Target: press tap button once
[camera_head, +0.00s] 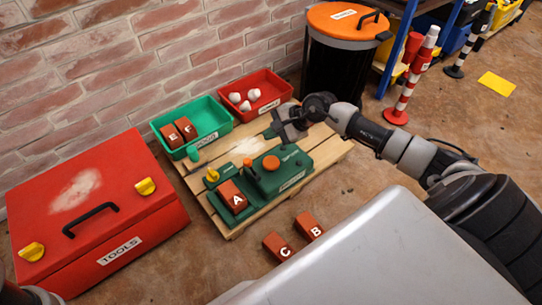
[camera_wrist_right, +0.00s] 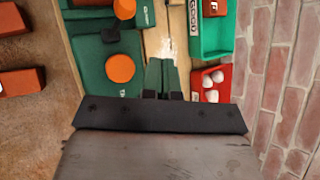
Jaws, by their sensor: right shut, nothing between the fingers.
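A green machine (camera_head: 281,172) with a round orange button (camera_head: 271,163) on top stands on a wooden pallet (camera_head: 327,150). The button also shows in the right wrist view (camera_wrist_right: 120,68). A smaller orange knob (camera_head: 247,162) rises to its left, and brick A (camera_head: 233,196) lies on the machine's low green part. My right gripper (camera_head: 269,132) is shut and empty, with green fingertips. It is over the pallet's wall side, beside the machine and apart from the button; the wrist view shows the fingertips (camera_wrist_right: 161,68) to the button's right. My left gripper is not visible.
A green bin (camera_head: 207,138) with bricks and a red bin (camera_head: 274,104) with white lumps stand by the brick wall. A red toolbox (camera_head: 95,215) is at left. Bricks C (camera_head: 277,246) and B (camera_head: 309,226) lie on the floor. An orange-lidded barrel (camera_head: 345,45) stands behind.

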